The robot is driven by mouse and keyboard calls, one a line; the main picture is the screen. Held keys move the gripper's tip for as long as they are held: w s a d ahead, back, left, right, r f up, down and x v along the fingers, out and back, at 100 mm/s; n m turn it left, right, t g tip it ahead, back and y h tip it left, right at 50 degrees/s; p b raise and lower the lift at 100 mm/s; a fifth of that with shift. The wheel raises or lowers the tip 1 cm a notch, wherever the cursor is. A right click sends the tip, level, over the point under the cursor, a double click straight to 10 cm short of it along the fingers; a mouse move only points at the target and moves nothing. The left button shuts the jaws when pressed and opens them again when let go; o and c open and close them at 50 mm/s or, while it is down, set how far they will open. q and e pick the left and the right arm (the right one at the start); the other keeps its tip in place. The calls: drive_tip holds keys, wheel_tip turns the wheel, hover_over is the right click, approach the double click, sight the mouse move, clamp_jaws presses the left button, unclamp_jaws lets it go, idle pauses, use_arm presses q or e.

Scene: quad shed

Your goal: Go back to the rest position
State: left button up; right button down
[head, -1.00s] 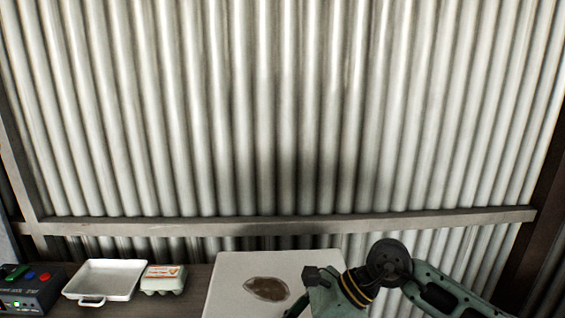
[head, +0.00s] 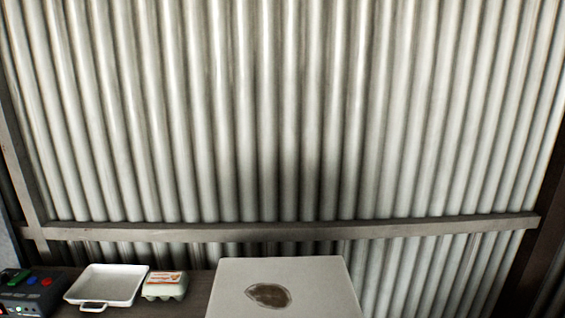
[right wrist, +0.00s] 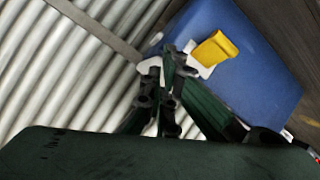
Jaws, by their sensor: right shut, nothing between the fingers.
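My right gripper (right wrist: 168,62) shows in the right wrist view, its dark green and black fingers together with nothing visible between them. Behind its tips lies a blue surface (right wrist: 255,85) with a yellow object (right wrist: 214,48) and a white patch beside it. Neither arm shows in the head view. My left gripper is in neither current view.
A bench along the corrugated wall (head: 270,120) holds a control box (head: 30,292) with coloured buttons, a white handled tray (head: 107,270), an egg carton (head: 165,285) and a pale box (head: 325,275) with a brown oval mark. A horizontal beam (head: 290,230) crosses the wall.

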drive_tip(key=s+d+f+m+g, duration=0.1)
drive_tip(key=s+f+m+g, duration=0.1)
drive_tip(key=s+f+g, duration=0.6)
drive_tip(key=s+d+f+m+g, duration=0.15)
drive_tip(key=s+f, duration=0.35)
drive_tip(key=s, duration=0.8)
wheel_tip(320, 180, down, 25)
drive_tip(key=s+g, duration=0.1)
drive_tip(key=s+d+f+g, duration=0.1)
drive_tip(key=s+d+f, duration=0.1)
drive_tip(key=s+f, duration=1.5)
drive_tip(key=shift+s+f, duration=0.25)
drive_tip(key=shift+d, duration=0.1)
